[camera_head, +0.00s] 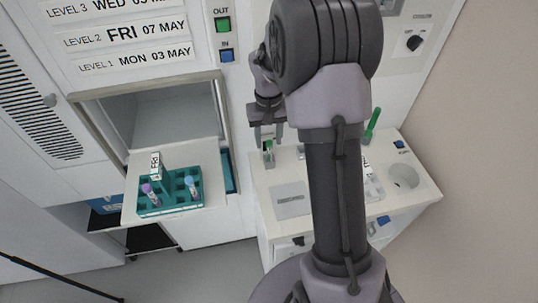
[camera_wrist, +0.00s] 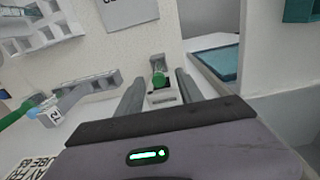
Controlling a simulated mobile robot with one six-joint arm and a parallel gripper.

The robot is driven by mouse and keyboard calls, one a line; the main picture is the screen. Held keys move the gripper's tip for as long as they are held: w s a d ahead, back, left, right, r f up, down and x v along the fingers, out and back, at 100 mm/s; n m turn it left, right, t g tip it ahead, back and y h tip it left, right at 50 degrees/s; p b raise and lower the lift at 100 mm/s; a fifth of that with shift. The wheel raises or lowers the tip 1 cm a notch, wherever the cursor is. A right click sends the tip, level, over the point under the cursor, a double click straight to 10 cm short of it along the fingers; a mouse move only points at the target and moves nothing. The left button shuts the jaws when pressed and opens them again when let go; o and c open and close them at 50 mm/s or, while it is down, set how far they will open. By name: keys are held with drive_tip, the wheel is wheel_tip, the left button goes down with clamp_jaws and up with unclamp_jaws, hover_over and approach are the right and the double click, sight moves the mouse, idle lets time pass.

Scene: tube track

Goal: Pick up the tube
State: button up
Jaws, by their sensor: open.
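A tube with a green cap (camera_wrist: 158,79) stands in a small grey-white holder (camera_wrist: 161,97) in the wrist view. It also shows small in the head view (camera_head: 268,146), on the white counter. My gripper (camera_head: 265,136) is over it, pointing down. In the wrist view its two fingers (camera_wrist: 161,80) are apart, one on each side of the tube and holder. I cannot tell whether either finger touches them. The tube's lower part is hidden in the holder.
A teal rack (camera_head: 170,209) with a purple-capped tube (camera_head: 148,190), a blue-capped tube (camera_head: 190,181) and a FRI sign (camera_head: 155,165) sits on the open hatch shelf at left. A green stick-like item (camera_head: 373,120) and a round opening (camera_head: 404,177) are on the counter's right.

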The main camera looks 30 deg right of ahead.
sight(269, 142)
wheel_tip(269, 142, down, 4)
drive_tip(key=shift+d+r+b, duration=0.1)
drive_tip(key=shift+r+b, duration=0.15)
drive_tip(key=shift+b, duration=0.15)
drive_tip(key=shift+r, duration=0.1)
clamp_jaws()
wheel_tip(269, 142, up, 7)
drive_tip(key=p, duration=0.2)
drive_tip(key=shift+p, duration=0.3)
drive_tip(key=s+a, duration=0.2)
drive_tip(key=s, duration=0.6)
drive_tip(key=s+a, duration=0.3)
drive_tip(key=s, duration=0.6)
drive_tip(key=shift+s+p, duration=0.2)
drive_tip(key=shift+p, duration=0.1)
